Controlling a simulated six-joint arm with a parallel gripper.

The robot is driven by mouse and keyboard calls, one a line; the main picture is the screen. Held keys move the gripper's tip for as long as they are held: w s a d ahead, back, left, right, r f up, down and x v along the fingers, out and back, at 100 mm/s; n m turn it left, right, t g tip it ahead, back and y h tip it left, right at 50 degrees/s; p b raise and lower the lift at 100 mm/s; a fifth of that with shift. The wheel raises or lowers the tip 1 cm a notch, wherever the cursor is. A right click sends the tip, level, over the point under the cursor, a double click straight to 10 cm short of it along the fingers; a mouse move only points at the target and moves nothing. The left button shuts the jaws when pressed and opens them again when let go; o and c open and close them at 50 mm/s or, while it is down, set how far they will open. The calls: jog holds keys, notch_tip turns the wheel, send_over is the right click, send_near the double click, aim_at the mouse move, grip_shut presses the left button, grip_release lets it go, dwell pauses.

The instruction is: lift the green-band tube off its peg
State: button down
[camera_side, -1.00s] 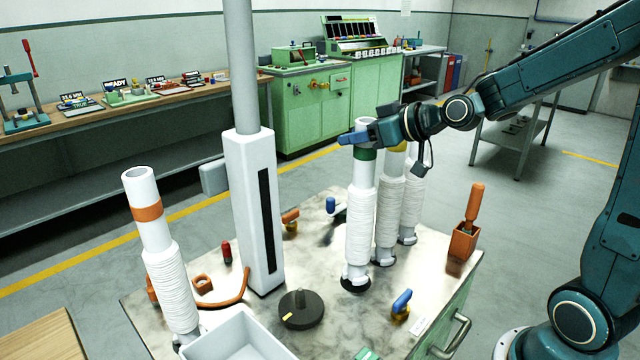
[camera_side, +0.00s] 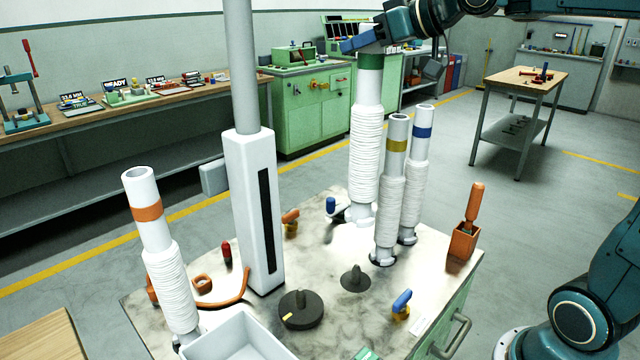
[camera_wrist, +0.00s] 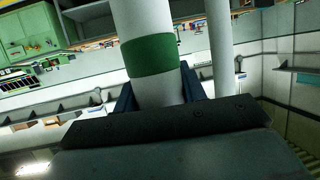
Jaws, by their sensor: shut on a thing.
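The green-band tube (camera_side: 366,150) is white with a ribbed sleeve and hangs upright in the air in the side view. My gripper (camera_side: 362,40) is shut on its top end, just above the green band. Its lower end is clear of a dark round peg base (camera_side: 355,279) on the table. In the wrist view the green band (camera_wrist: 151,55) shows close up, with the tube between the blue fingers (camera_wrist: 158,92) of my gripper.
The yellow-band tube (camera_side: 390,190) and blue-band tube (camera_side: 415,170) stand close to the right of the held tube. A white column (camera_side: 250,210) and the orange-band tube (camera_side: 160,250) stand left. A dark disc (camera_side: 301,309), white bin (camera_side: 240,335) and orange holder (camera_side: 464,240) are on the table (camera_side: 330,325).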

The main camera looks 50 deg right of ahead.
jog(key=shift+r, duration=0.45)
jog(key=shift+f, duration=0.15)
dwell(0.3)
